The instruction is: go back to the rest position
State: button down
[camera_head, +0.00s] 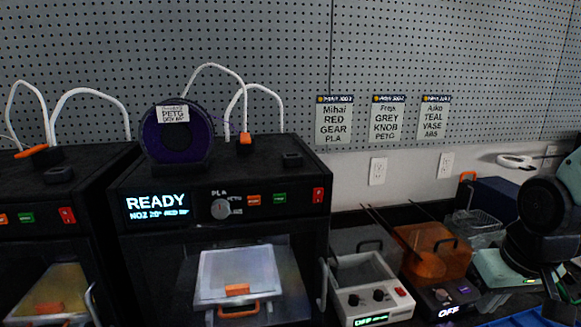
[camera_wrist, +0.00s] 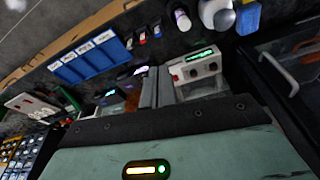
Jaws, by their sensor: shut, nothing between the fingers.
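My gripper (camera_wrist: 156,87) shows in the wrist view as two grey fingers close together beyond the dark edge of its green housing. It is shut and holds nothing. In the head view my folded arm (camera_head: 545,225) is at the right edge, dark with teal parts, over the right end of the bench. The fingertips cannot be made out there.
A black printer (camera_head: 222,185) with a READY screen stands at centre, a second printer (camera_head: 45,190) at left. A white box (camera_head: 372,300) reading OFF and an orange-lidded unit (camera_head: 435,255) stand between printer and arm. Blue bins (camera_wrist: 85,62) show in the wrist view.

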jog(key=s+a+r+n+g, duration=0.1)
jog(key=s+a+n, duration=0.2)
jog(key=s+a, duration=0.4)
jog(key=s+a+r+n+g, duration=0.1)
jog(key=s+a+n, duration=0.3)
jog(key=a, duration=0.7)
jog(key=s, duration=0.2)
jog(key=shift+s+n+g+y, duration=0.3)
jog(key=shift+s, duration=0.05)
